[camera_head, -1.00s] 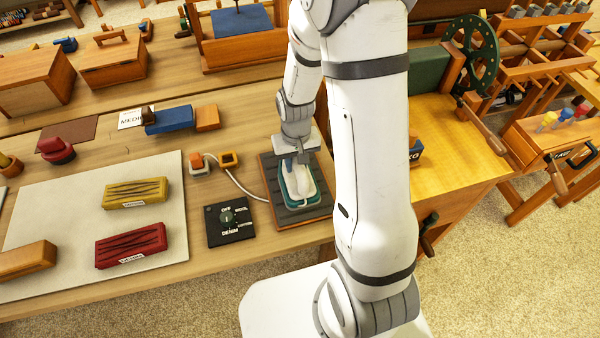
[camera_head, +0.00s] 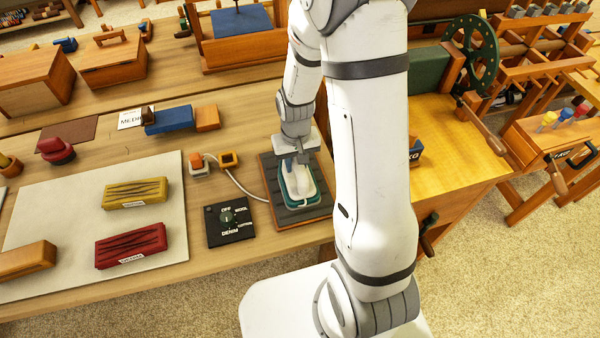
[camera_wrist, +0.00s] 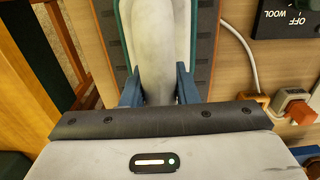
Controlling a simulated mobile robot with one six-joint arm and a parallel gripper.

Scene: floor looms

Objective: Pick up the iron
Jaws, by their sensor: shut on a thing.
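The iron (camera_head: 298,188) is white with a teal lower edge. It sits on a dark, wood-edged rest (camera_head: 310,221) near the table's front edge, with a white cord running from it to the left. My gripper (camera_head: 294,166) is over the iron from above. In the wrist view, my gripper's blue fingers (camera_wrist: 159,90) stand on both sides of the pale handle (camera_wrist: 157,60) and are shut on it. The iron appears level on its rest; I cannot tell whether there is a gap beneath it. My arm hides the area right of the iron.
A black dial panel (camera_head: 228,221) lies left of the rest. A socket with an orange plug (camera_head: 197,163) is behind it. A pale mat (camera_head: 80,238) holds a yellow bundle (camera_head: 136,193) and a red bundle (camera_head: 131,245). A yellow wooden bench (camera_head: 452,150) stands at the right.

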